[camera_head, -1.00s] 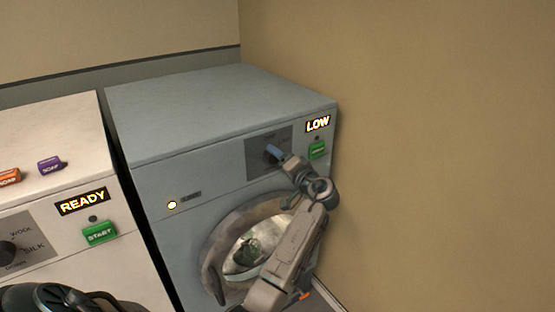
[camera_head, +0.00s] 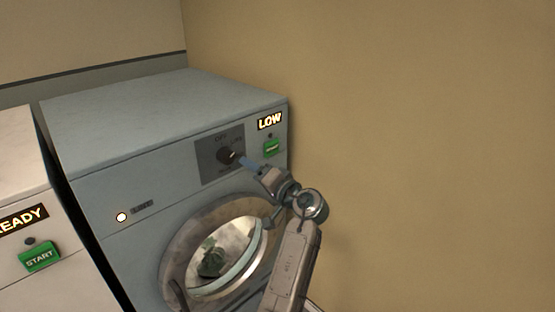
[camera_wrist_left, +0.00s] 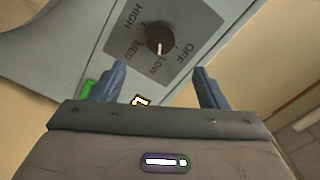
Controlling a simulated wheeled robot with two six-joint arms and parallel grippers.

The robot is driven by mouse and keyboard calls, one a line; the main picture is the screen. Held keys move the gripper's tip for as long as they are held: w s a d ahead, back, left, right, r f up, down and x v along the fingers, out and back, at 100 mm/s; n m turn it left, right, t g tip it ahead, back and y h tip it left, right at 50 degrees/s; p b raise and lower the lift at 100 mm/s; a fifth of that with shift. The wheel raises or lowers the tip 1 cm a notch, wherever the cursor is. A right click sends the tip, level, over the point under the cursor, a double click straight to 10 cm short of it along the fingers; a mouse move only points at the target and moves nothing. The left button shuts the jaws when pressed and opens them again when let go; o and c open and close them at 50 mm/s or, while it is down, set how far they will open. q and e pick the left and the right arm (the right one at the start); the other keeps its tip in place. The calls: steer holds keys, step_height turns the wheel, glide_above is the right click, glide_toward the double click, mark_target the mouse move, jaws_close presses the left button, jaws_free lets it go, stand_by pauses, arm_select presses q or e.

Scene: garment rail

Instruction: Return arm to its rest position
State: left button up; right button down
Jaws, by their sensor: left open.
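My left gripper (camera_head: 250,163) is open, in front of the grey machine (camera_head: 160,108). Its blue fingertips are just right of the dark dial (camera_head: 228,155) in the head view. In the left wrist view the two fingers (camera_wrist_left: 158,75) are spread, with nothing between them, and the dial (camera_wrist_left: 160,38) lies beyond the tips, apart from them. The dial's pale mark points towards LOW. The machine's display (camera_head: 270,120) reads LOW. My right gripper is not in view.
The round door (camera_head: 173,250) sits below the dial, with greenish cloth behind its window. A green button (camera_head: 272,148) is right of the dial. A tan wall (camera_head: 420,140) stands close on the right. A white machine (camera_head: 18,150) with a green START button (camera_head: 39,257) is at left.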

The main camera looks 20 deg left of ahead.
arm_select(q)
step_height(320, 180, down, 25)
steer(key=w+d+m+t+h, duration=0.2)
steer(key=m+h, duration=0.4)
steer(key=s+d+f+g+h, duration=0.1)
steer(key=s+f+h, duration=0.1)
steer(key=s+f, duration=0.65)
steer(key=s+d+f+g+h, duration=0.15)
steer(key=s+f, duration=0.25)
steer(key=f, duration=0.9)
steer(key=s+d+f+g+h, duration=0.1)
steer(key=s+f+h, duration=0.2)
steer(key=s+f, duration=0.55)
steer(key=s+a+f+n+g+h, duration=0.1)
steer(key=s+f, duration=0.6)
steer(key=s, duration=0.5)
steer(key=s+a+f+n+g+h, duration=0.1)
steer(key=s+f, duration=0.5)
steer(key=s, duration=0.7)
steer(key=s+a+f+n+g+h, duration=0.1)
steer(key=s+a+f+n+g, duration=0.1)
steer(key=s+f, duration=0.5)
steer(key=s, duration=0.6)
steer(key=shift+s+f, duration=0.25)
steer(key=shift+f, duration=0.1)
